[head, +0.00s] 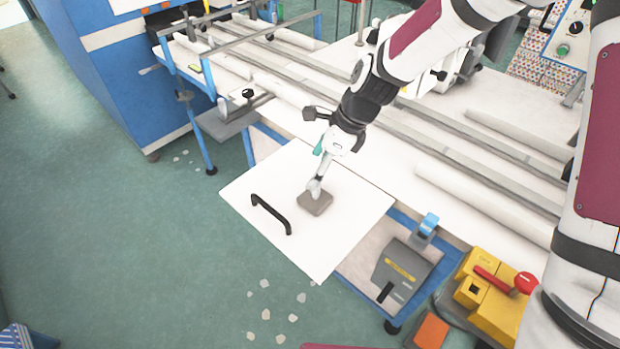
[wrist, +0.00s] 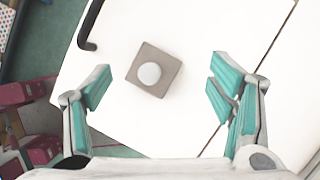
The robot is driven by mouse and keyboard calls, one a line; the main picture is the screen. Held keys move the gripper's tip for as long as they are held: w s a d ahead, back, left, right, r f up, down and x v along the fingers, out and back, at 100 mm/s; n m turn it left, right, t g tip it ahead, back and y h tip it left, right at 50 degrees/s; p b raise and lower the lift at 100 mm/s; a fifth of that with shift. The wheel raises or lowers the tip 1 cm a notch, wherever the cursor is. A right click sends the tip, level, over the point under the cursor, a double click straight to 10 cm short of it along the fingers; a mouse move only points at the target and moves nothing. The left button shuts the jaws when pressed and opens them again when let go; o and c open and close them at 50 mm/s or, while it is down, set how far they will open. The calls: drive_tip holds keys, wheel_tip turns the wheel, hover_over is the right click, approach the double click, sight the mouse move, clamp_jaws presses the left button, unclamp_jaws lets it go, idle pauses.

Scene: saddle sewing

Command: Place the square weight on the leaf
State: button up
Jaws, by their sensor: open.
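The square weight (head: 316,206) is a grey-brown block, which shows a round pale knob on top in the wrist view (wrist: 154,73). It appears to rest flat on the leaf (head: 338,238), a white panel with a black handle (head: 270,213) near its left side. In the wrist view the leaf (wrist: 130,125) fills most of the background. My gripper (head: 315,187) is open and points down over the weight. In the wrist view the weight lies between the spread teal-padded fingers, with clear space on both sides. No contact with it is visible.
The long white machine bed with rails (head: 400,140) runs behind the leaf. A grey box (head: 402,270) and a yellow device with a red lever (head: 492,290) stand to the right. A blue machine (head: 130,80) is at upper left. Bare green floor lies left of the leaf.

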drive_tip(key=shift+v, duration=2.15)
drive_tip(key=shift+d+r, duration=0.1)
drive_tip(key=s+d+r+n+t+h, duration=0.2)
drive_tip(key=s+d+r+n+h, duration=0.1)
drive_tip(key=s+d+r+n, duration=0.75)
drive_tip(key=s+d+r+n+t, duration=0.1)
drive_tip(key=s+d+r+n, duration=0.3)
drive_tip(key=s, duration=0.2)
drive_tip(key=s+d+r+n+t+h, duration=0.1)
drive_tip(key=s+d+r+n, duration=0.3)
drive_tip(key=s+d+n, duration=0.1)
drive_tip(key=shift+s+d+t, duration=0.2)
drive_tip(key=shift+s+t, duration=0.1)
drive_tip(key=shift+s, duration=0.55)
